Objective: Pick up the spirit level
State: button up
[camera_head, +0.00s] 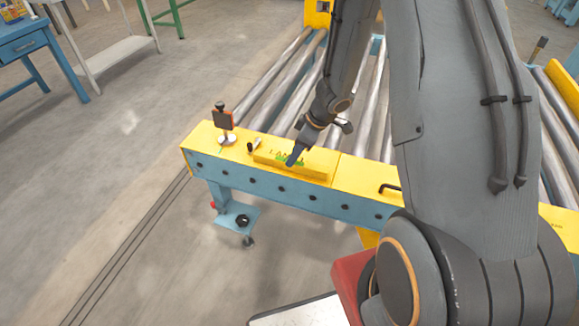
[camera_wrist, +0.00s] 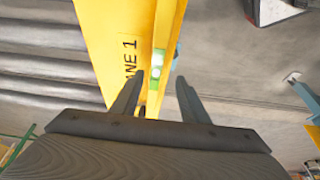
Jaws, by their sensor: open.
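The spirit level is a yellow bar (camera_head: 317,175) with green vials, lying on the yellow top of the conveyor's end beam. In the wrist view the level (camera_wrist: 168,32) runs away from me, a bright green vial on its side. My gripper (camera_head: 293,158) is over the middle of the level in the head view. In the wrist view my gripper (camera_wrist: 157,88) is open, its two fingers apart with the near part of the level between them. I cannot tell whether either finger touches it. My gripper hides part of the level in the head view.
The yellow beam (camera_head: 355,172) bears a black-and-orange upright device (camera_head: 224,121), a small peg (camera_head: 256,143) and a black bent handle (camera_head: 389,188). Metal rollers (camera_head: 283,85) lie behind. A blue table (camera_head: 25,45) stands far left. Floor in front is clear.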

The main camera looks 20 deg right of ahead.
jog(key=x, duration=0.1)
jog(key=b+x, duration=0.1)
jog(key=x, duration=0.2)
jog(key=shift+w+d+f, duration=0.25)
jog(key=shift+w, duration=0.05)
jog(key=shift+w+a+f+b, duration=0.15)
jog(key=shift+a+f+b, duration=0.15)
jog(key=shift+f, duration=0.3)
jog(key=shift+c, duration=0.5)
grip_shut()
